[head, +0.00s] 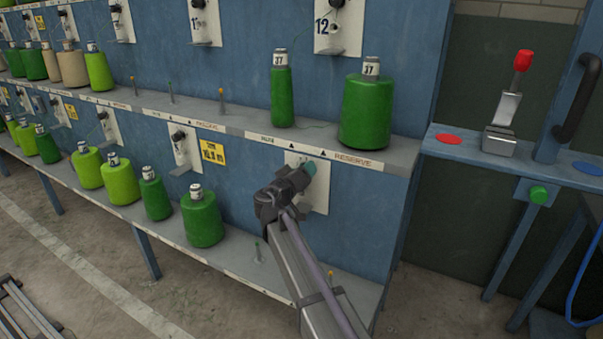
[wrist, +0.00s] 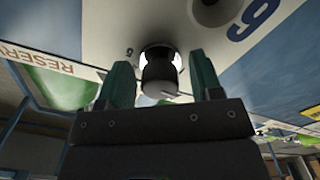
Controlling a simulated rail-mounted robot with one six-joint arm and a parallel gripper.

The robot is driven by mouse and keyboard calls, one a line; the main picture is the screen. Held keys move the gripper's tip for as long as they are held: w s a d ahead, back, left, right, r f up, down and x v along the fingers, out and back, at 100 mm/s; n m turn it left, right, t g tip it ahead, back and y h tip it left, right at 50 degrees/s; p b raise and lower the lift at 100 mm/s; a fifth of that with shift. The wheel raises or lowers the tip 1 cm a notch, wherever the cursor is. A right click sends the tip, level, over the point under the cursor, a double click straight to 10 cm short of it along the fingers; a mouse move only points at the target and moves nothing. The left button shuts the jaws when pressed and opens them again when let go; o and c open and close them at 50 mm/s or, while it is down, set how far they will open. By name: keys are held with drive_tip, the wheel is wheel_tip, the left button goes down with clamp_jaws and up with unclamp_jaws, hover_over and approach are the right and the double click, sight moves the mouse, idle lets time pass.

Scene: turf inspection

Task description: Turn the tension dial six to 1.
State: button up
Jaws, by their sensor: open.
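The tension dial six is a black round knob (wrist: 158,66) on a white plate (wrist: 222,40) marked 6 in the wrist view. A small numeral, seemingly 5, shows left of the knob; its pointer setting cannot be read. My gripper (wrist: 160,82) is open, with one green fingertip on each side of the knob. I cannot tell whether either finger touches it. In the head view my gripper (head: 308,171) is at the white plate (head: 320,195) on the lower row, and it hides the dial.
A shelf (head: 230,124) labelled RESERVE runs just above my gripper, carrying a slim green spool (head: 282,95) and a wide green cone (head: 367,112). A green cone (head: 202,220) stands left on the lower shelf. A red-knobbed lever (head: 522,62) is at the right.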

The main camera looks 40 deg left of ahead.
drive_tip(key=shift+s, duration=0.1)
drive_tip(key=s+d, duration=0.2)
drive_tip(key=s, duration=0.8)
drive_tip(key=shift+s, duration=0.2)
